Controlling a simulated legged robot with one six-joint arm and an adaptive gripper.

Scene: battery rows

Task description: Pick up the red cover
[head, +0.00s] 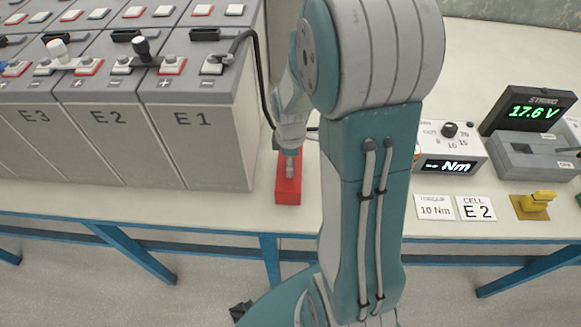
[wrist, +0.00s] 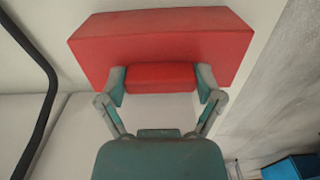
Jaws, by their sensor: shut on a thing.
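The red cover (head: 288,187) is a red block with a narrower raised grip on top. It is at the front of the bench, just right of the battery cell marked E1. In the wrist view the cover (wrist: 160,40) fills the upper middle. My gripper (wrist: 160,80) is shut on its raised grip, one finger at each side. In the head view my gripper (head: 290,160) comes down onto the cover from above, and my arm hides part of the bench beside it. I cannot tell whether the cover rests on the bench or is slightly above it.
Grey battery cells (head: 200,140) stand in rows at the left, with a black cable (head: 262,80) from E1 close to my gripper. At the right are a torque display (head: 450,150), a voltage meter (head: 528,110), two cards (head: 476,207) and a yellow part (head: 535,204).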

